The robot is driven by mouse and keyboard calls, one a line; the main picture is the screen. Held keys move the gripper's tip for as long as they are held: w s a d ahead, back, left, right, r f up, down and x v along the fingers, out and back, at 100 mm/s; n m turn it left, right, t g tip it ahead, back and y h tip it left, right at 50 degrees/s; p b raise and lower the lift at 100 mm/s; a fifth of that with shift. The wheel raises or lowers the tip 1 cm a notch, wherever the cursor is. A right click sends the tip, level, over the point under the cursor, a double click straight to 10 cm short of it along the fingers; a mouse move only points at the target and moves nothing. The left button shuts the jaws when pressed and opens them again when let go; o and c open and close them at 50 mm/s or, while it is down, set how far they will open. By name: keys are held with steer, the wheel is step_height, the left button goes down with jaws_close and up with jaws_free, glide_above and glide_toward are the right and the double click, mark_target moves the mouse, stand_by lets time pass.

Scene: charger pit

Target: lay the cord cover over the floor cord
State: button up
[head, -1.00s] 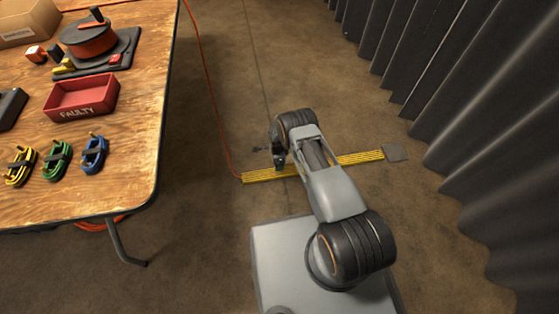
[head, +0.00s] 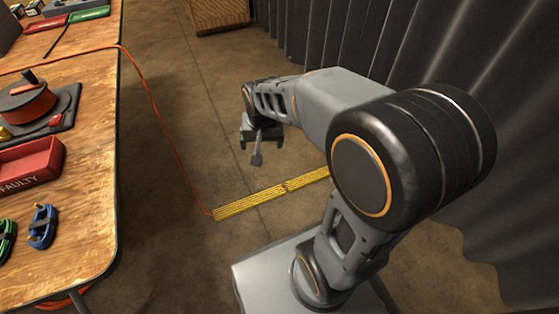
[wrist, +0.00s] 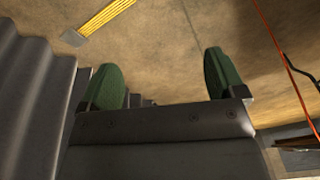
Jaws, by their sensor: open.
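The yellow cord cover (head: 250,201) lies flat on the floor as a ribbed strip, with a seam partway along it. The orange floor cord (head: 165,130) runs down the floor and meets the strip's left end. No cord shows along the strip's top. My arm hides the strip's right end in the head view. In the wrist view, part of the yellow strip (wrist: 107,16) ends at a grey floor plate (wrist: 73,38). My gripper (head: 261,143) is above the floor, beyond the strip and apart from it. Its green pads are spread and empty in the wrist view (wrist: 163,82).
A wooden table (head: 85,215) stands on the left with a red FAULTY bin (head: 30,165), a cord reel (head: 27,108) and coiled cords. A dark corrugated curtain (head: 350,45) lines the right. A wooden crate (head: 215,14) stands at the back. Floor between is clear.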

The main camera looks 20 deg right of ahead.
steer(key=s+r+n, duration=0.2)
steer(key=s+n, duration=0.1)
steer(key=s, duration=0.6)
steer(key=shift+s+d+n, duration=0.3)
steer(key=shift+s+d, duration=0.1)
steer(key=shift+d, duration=0.05)
step_height(320, 180, up, 39)
steer(key=t+p, duration=0.1)
steer(key=p, duration=3.5)
steer(key=shift+s+a+f+p, duration=0.15)
steer(key=shift+p, duration=0.25)
steer(key=shift+f, duration=0.1)
steer(key=shift+c, duration=0.3)
